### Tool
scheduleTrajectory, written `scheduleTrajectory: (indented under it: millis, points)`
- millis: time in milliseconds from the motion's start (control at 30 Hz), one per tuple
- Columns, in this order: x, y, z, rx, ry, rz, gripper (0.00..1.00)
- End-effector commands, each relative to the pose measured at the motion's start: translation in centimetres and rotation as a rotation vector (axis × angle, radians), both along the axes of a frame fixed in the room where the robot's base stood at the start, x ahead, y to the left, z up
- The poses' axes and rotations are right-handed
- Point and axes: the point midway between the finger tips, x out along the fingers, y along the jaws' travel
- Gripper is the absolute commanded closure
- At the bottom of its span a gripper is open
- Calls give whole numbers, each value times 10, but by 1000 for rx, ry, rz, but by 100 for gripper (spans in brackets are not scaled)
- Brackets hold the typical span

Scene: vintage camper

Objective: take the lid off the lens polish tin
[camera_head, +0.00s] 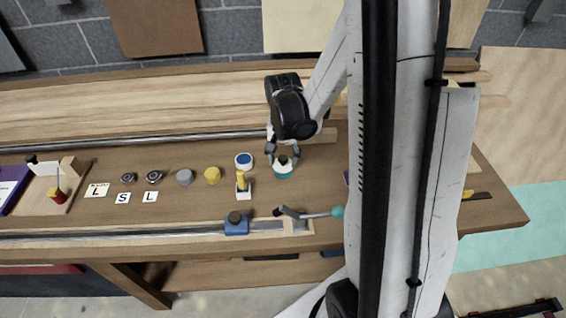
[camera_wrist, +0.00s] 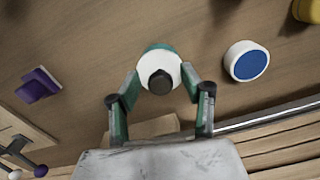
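A small round tin (camera_head: 282,173) with a teal body, a white lid and a dark knob on top stands upright on the wooden bench. I take it to be the lens polish tin, though no label is readable. In the wrist view its white lid (camera_wrist: 149,60) and dark knob (camera_wrist: 160,82) show, with a teal edge behind. My gripper (camera_head: 283,152) is just above the tin, pointing down. In the wrist view my gripper (camera_wrist: 160,74) has its two fingers spread on either side of the lid, with gaps visible. Whether either finger touches it is unclear.
A white tin with a blue top (camera_head: 243,160) stands close to the left, beside a yellow-topped piece (camera_head: 240,184). Yellow (camera_head: 212,175) and grey (camera_head: 184,177) round pieces lie farther left. A teal-ended lever (camera_head: 318,213) lies in front. A purple piece (camera_wrist: 38,85) is nearby.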

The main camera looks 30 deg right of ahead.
Motion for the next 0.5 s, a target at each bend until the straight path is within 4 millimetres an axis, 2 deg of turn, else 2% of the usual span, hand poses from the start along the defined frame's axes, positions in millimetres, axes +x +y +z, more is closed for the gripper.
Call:
scheduleTrajectory:
  millis: [33, 300, 500]
  points:
    - [0, 0, 0, 0, 0, 0, 67]
    - [0, 0, 0, 0, 0, 0, 100]
    - [0, 0, 0, 0, 0, 0, 100]
